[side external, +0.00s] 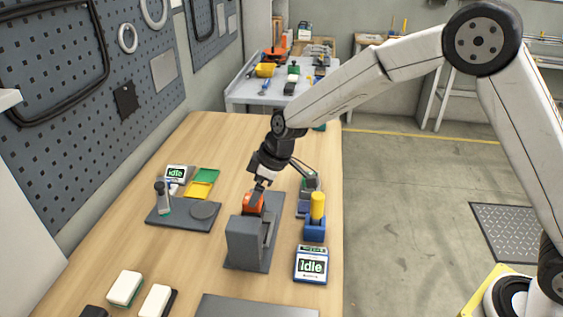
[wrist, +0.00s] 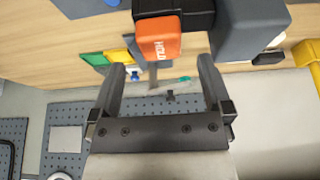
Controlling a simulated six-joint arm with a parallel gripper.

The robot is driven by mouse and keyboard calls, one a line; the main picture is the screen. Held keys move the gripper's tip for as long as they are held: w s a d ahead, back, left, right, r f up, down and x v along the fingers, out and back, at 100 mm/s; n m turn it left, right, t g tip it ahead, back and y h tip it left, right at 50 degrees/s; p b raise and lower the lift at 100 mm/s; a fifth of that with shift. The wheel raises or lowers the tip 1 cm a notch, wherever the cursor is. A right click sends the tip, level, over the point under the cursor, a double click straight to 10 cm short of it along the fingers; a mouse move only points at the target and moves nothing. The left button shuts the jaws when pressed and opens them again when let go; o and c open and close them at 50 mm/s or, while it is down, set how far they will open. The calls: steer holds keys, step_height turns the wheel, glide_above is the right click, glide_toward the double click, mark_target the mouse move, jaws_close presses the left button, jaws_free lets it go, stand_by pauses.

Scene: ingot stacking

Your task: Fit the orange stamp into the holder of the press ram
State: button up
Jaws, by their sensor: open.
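The orange stamp (side external: 253,202) is at the top of the grey press (side external: 246,240), at the near middle of the bench. In the wrist view the orange stamp (wrist: 158,38) shows lettering on its face and meets a black part (wrist: 175,12), which looks like the holder of the ram. I cannot tell how deep it sits in it. My gripper (side external: 260,190) is just above and behind the stamp in the side view. In the wrist view my gripper (wrist: 161,65) is open, its fingers apart and empty, with the stamp just beyond the fingertips.
A blue stand with a yellow cylinder (side external: 317,208) and an idle display (side external: 311,265) are right of the press. A dark plate (side external: 190,220) with a small device stands left, near green and yellow trays (side external: 204,183). White-topped blocks (side external: 125,288) lie at the near left.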

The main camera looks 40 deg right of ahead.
steer(key=shift+v, duration=1.85)
steer(key=s+d+f+m+h, duration=0.1)
steer(key=s+d+m, duration=0.3)
steer(key=s+d, duration=0.3)
steer(key=s+d+f+m+h, duration=0.1)
steer(key=s+d+m, duration=0.4)
steer(key=s, duration=1)
steer(key=d+h, duration=0.1)
steer(key=d, duration=0.2)
steer(key=shift+s+d+f+g, duration=0.25)
steer(key=shift+f+g, duration=0.05)
steer(key=shift+f, duration=0.1)
